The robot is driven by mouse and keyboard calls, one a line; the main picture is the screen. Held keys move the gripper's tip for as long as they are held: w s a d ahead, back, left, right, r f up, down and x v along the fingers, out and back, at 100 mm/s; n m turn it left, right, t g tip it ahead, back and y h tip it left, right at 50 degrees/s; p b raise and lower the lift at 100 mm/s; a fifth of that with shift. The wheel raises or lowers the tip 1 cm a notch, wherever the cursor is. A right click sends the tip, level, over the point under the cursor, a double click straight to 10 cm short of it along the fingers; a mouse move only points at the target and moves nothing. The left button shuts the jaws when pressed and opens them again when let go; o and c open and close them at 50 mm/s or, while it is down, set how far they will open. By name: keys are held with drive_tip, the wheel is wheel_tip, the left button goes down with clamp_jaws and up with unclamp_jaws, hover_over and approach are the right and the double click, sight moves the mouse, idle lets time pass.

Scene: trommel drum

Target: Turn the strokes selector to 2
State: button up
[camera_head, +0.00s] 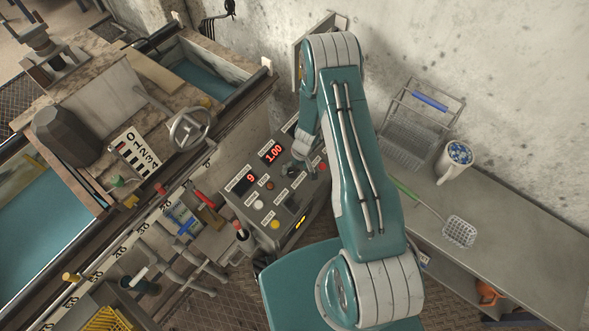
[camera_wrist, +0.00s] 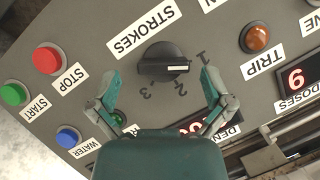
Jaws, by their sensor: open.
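The strokes selector (camera_wrist: 163,60) is a black round knob with a white pointer mark, below the STROKES label in the wrist view. Its mark points right, toward the 1; the 2 and 3 are printed around its lower side. My gripper (camera_wrist: 161,76) is open, with one teal-tipped finger on each side of the knob, apart from it as seen here. In the head view my gripper (camera_head: 301,152) is over the upper right part of the control panel (camera_head: 234,202), and I cannot make out the selector there.
A red STOP button (camera_wrist: 47,59), green START button (camera_wrist: 14,94) and blue WATER button (camera_wrist: 67,137) lie left of the knob. An orange TRIP lamp (camera_wrist: 256,37) and a red display (camera_wrist: 299,78) lie right. A grey bench (camera_head: 500,225) with a wire rack stands right.

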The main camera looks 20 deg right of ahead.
drive_tip(key=shift+a+f, duration=0.15)
drive_tip(key=shift+f, duration=0.25)
drive_tip(key=shift+a, duration=0.1)
drive_tip(key=c, duration=1.1)
drive_tip(key=shift+c, duration=0.2)
